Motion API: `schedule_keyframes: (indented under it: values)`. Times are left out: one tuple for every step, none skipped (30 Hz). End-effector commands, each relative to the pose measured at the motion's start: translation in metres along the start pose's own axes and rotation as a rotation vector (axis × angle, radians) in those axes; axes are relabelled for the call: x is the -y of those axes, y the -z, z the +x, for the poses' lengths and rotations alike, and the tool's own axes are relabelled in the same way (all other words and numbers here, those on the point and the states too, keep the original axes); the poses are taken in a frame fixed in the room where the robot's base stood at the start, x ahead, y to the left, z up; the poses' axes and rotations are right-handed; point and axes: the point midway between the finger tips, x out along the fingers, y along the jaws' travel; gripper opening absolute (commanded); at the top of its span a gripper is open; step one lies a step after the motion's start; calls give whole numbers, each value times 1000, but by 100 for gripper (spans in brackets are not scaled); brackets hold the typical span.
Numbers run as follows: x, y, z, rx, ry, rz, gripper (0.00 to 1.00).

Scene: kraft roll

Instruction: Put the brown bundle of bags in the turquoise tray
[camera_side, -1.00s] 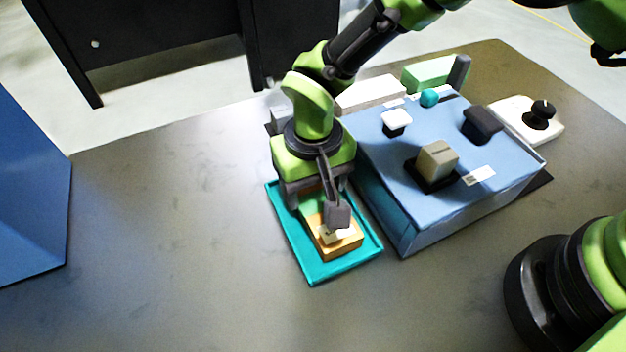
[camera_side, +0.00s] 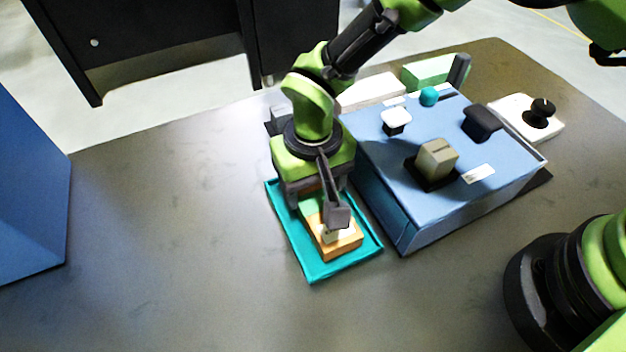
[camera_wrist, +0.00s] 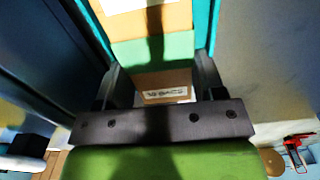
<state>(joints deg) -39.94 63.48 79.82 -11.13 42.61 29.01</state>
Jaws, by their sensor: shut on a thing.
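The turquoise tray (camera_side: 355,263) lies on the table and also shows in the wrist view (camera_wrist: 203,25). My gripper (camera_wrist: 163,78) points down over the tray and is shut on the brown bundle of bags (camera_wrist: 165,84), which has a white printed label. The side view hides most of this bundle behind my gripper (camera_side: 316,205). I cannot tell whether it touches the tray floor. A green block (camera_side: 309,206) lies beside it in the tray, and an orange-brown block (camera_side: 345,246) with a pale label lies beyond the green one in the wrist view.
A blue box (camera_side: 400,165) stands close to the tray's right, with a beige switch (camera_side: 437,159) and knobs on top. A white joystick unit (camera_side: 515,115) is farther right. A blue panel (camera_side: 30,200) stands at far left. The table left of the tray is clear.

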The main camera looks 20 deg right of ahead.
Motion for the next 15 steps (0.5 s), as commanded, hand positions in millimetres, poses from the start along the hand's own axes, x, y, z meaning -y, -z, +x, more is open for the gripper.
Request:
schedule_keyframes:
  values:
    - [0,0,0,0,0,0,37]
    - [0,0,0,0,0,0,37]
    - [0,0,1,0,0,0,37]
    - [0,0,1,0,0,0,37]
    - [0,0,1,0,0,0,37]
    - [0,0,2,0,0,0,37]
    - [0,0,2,0,0,0,37]
    - [0,0,2,0,0,0,37]
    - [0,0,3,0,0,0,37]
    - [0,0,3,0,0,0,37]
    - [0,0,4,0,0,0,37]
    - [0,0,4,0,0,0,37]
    - [0,0,4,0,0,0,37]
    - [0,0,5,0,0,0,37]
    - [0,0,5,0,0,0,37]
